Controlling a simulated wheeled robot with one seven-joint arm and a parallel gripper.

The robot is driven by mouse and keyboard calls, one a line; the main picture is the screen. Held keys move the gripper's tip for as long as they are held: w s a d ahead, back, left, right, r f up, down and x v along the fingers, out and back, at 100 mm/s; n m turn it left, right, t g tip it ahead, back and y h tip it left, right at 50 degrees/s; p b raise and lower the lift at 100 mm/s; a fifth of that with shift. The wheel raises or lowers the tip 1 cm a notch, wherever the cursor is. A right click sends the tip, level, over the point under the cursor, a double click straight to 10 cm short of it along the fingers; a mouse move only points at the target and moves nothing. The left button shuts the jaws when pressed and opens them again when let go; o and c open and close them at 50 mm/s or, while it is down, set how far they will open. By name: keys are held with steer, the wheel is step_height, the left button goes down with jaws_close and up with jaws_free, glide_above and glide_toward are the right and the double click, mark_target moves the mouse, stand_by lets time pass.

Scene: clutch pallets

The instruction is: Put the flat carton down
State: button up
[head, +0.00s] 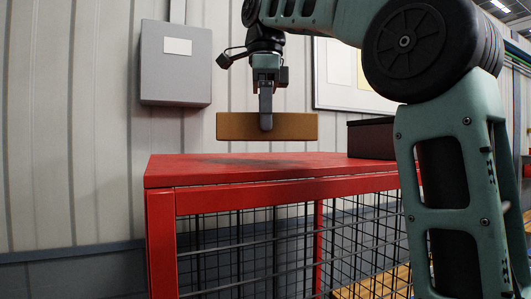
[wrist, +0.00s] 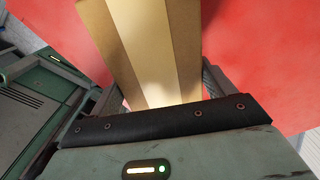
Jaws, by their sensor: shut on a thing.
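The flat carton (head: 293,127) is a long, low brown box. In the head view my gripper (head: 266,122) points down and is shut on it near its middle. The carton hangs level, a little above the red top (head: 225,172) of a cage, with a gap and a dark shadow beneath it. In the wrist view the carton (wrist: 125,40) runs away from my gripper (wrist: 160,105), with a paler band along its middle. The red top (wrist: 235,45) shows on both sides of it. The far finger is hidden in the head view.
A dark box (head: 371,139) stands on the red top at the right, partly behind my arm. The left part of the top is clear. The cage has wire mesh sides (head: 250,250). A grey wall cabinet (head: 175,75) hangs behind at the left.

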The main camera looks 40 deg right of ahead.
mark_target(265, 137)
steer(key=shift+f, duration=1.9)
steer(key=shift+s, duration=0.1)
steer(key=shift+f, duration=0.2)
steer(key=o, duration=1)
steer(key=shift+r, duration=0.1)
step_height(265, 137, up, 10)
steer(key=p, duration=0.5)
steer(key=shift+r+p, duration=0.2)
steer(key=shift+p, duration=0.1)
steer(key=shift+r+p, duration=0.95)
